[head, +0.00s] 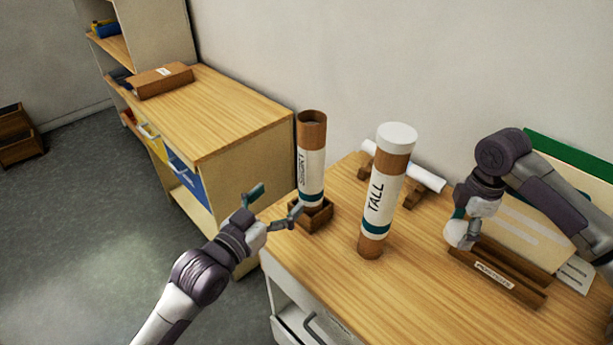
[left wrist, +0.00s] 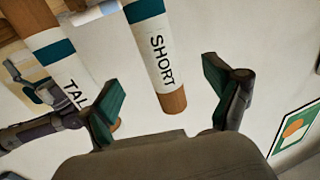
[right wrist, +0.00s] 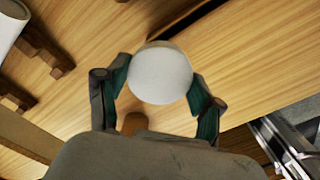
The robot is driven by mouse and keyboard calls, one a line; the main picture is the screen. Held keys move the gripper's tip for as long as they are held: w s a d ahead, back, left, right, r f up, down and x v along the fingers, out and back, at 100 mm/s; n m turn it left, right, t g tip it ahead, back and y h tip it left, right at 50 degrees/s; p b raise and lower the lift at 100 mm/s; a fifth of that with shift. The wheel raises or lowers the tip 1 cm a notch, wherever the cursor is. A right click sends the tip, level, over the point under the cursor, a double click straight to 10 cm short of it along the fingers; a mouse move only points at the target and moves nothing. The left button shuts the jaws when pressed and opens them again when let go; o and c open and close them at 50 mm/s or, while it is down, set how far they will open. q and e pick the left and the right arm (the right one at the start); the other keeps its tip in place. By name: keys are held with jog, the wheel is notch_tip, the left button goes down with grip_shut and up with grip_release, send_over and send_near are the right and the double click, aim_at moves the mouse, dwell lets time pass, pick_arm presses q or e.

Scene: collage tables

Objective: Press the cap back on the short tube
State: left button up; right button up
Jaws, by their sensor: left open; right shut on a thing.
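The short tube (head: 312,165), labelled SHORT, stands upright in a small wooden holder (head: 317,218) at the table's left edge. Its top is open and uncapped. My left gripper (head: 277,206) is open just left of the tube's lower part. In the left wrist view the short tube (left wrist: 160,60) shows beyond and between the spread fingers, not gripped. My right gripper (head: 464,228) is shut on the white round cap (right wrist: 160,75), which sits between its fingertips in the right wrist view. It is over the right part of the table, near the labelled wooden rack.
The tall tube (head: 388,185), capped in white, stands between my two grippers. Behind it a white roll (head: 425,178) lies on wooden supports. The wooden rack (head: 505,276) is at right. A low cabinet (head: 225,110) stands at left. The table's front middle is clear.

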aim_at(303, 172)
jog(key=shift+w, duration=0.1)
pick_arm(q)
jog(key=shift+d+r, duration=0.1)
jog(key=shift+r, duration=0.3)
pick_arm(e)
jog(key=shift+r, duration=0.15)
pick_arm(q)
jog(key=p+x, duration=0.1)
jog(key=x, duration=0.2)
jog(key=p+x, duration=0.1)
jog(key=x, duration=0.2)
jog(key=shift+r, duration=0.25)
pick_arm(e)
jog(key=shift+r, duration=0.75)
pick_arm(q)
jog(key=shift+w+d+f, duration=0.1)
jog(key=shift+w+d, duration=0.15)
jog(key=shift+w, duration=0.1)
pick_arm(e)
jog(key=shift+r, duration=0.1)
